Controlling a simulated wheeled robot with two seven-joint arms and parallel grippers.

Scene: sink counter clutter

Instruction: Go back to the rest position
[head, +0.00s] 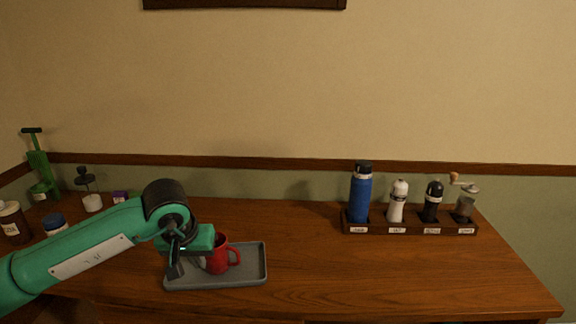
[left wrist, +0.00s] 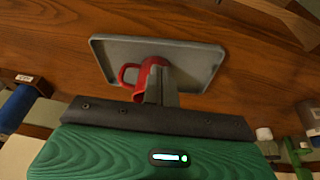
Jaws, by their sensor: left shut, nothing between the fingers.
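My left gripper (head: 176,268) is at the left end of the grey tray, just left of the red mug (head: 217,260). It is shut and holds nothing. In the left wrist view the shut fingers (left wrist: 163,86) overlap part of the red mug (left wrist: 149,72), so I cannot tell if they touch it. The mug stands on the grey tray (head: 255,278), its handle to the right in the head view. The tray also shows in the left wrist view (left wrist: 205,58). My right gripper is not in view.
A dark wooden rack (head: 410,228) at the back right holds a blue bottle (head: 360,198), a white shaker (head: 398,203), a black mill (head: 432,203) and a grey grinder (head: 464,204). Jars and a green utensil (head: 39,166) stand at the left. The counter (head: 420,275) right of the tray is clear.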

